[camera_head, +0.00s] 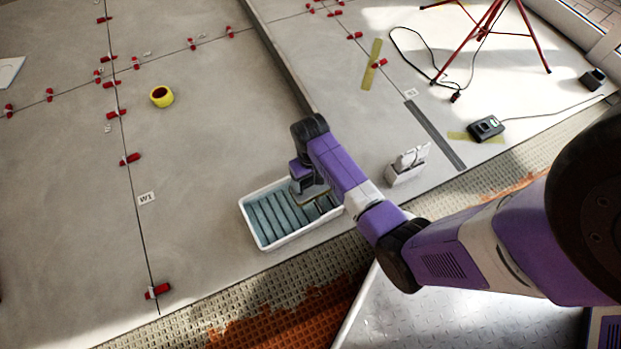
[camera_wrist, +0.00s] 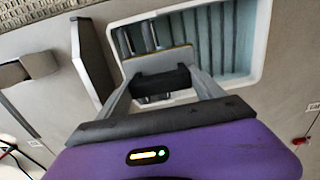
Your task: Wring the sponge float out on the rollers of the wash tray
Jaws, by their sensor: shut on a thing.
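The white wash tray (camera_head: 248,229) lies on the grey tiled floor, with a ribbed blue-grey inside. In the wrist view its white rim (camera_wrist: 261,45) surrounds the ribs, and dark rollers (camera_wrist: 149,33) show at its upper left part. My gripper (camera_head: 309,185) is above the right part of the tray. In the wrist view my gripper (camera_wrist: 162,84) is shut on the dark handle of the sponge float (camera_wrist: 157,60), whose tan edge faces the rollers. The float's underside is hidden, so I cannot tell whether it touches the rollers.
A small pale box (camera_head: 405,174) holding white pieces stands right of the tray. A yellow tape roll (camera_head: 161,96) and several red clips lie on the tiles. A red tripod (camera_head: 491,25) and a black device (camera_head: 486,129) are at upper right.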

